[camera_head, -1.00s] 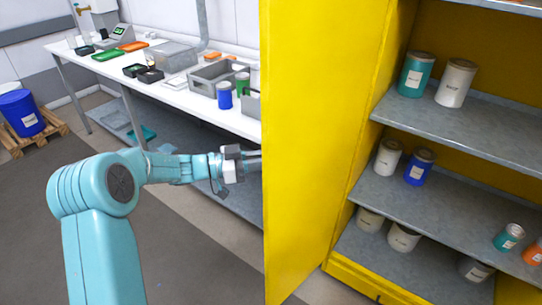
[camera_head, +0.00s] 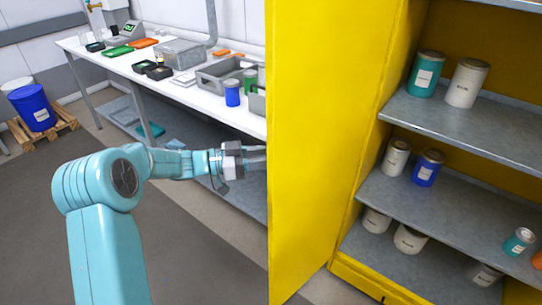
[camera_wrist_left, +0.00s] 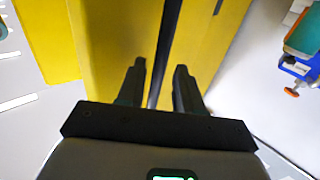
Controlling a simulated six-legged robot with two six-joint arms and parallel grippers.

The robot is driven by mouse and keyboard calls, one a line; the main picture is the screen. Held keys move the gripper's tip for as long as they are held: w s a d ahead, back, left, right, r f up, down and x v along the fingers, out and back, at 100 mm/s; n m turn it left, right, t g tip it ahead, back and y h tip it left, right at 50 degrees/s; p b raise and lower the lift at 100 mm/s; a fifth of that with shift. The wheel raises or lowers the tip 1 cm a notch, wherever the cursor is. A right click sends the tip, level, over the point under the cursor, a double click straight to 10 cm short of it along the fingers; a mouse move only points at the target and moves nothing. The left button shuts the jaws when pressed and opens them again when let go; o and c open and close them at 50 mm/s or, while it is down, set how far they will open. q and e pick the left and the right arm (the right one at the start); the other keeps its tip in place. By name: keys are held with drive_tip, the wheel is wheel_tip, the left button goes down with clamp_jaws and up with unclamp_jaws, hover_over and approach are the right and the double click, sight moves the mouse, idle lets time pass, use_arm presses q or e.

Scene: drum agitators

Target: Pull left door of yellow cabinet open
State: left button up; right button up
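The yellow cabinet (camera_head: 345,262) fills the right of the head view, its interior in sight. Its left door (camera_head: 315,130) stands open, a tall yellow panel between the shelves and the workbench. My left gripper (camera_head: 256,158) is on the outer side of this door, fingers pointing at it, and the door's edge hides the fingertips. In the left wrist view the two dark fingers (camera_wrist_left: 158,85) are apart, in front of yellow panel (camera_wrist_left: 110,50). A dark upright strip (camera_wrist_left: 167,45) shows between them; I cannot tell whether they touch it. My right gripper is not in view.
A white workbench (camera_head: 150,83) with trays and tins stands behind my left arm. A blue drum (camera_head: 34,107) rests on a wooden pallet (camera_head: 45,131) at far left. Tins stand on the cabinet's grey shelves (camera_head: 450,120). The grey floor (camera_head: 200,245) left of the door is clear.

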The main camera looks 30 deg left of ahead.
use_arm(q)
drive_tip(key=b+v, duration=0.1)
drive_tip(key=v, duration=1.3)
drive_tip(key=shift+s+a, duration=0.25)
drive_tip(key=shift+s, duration=0.05)
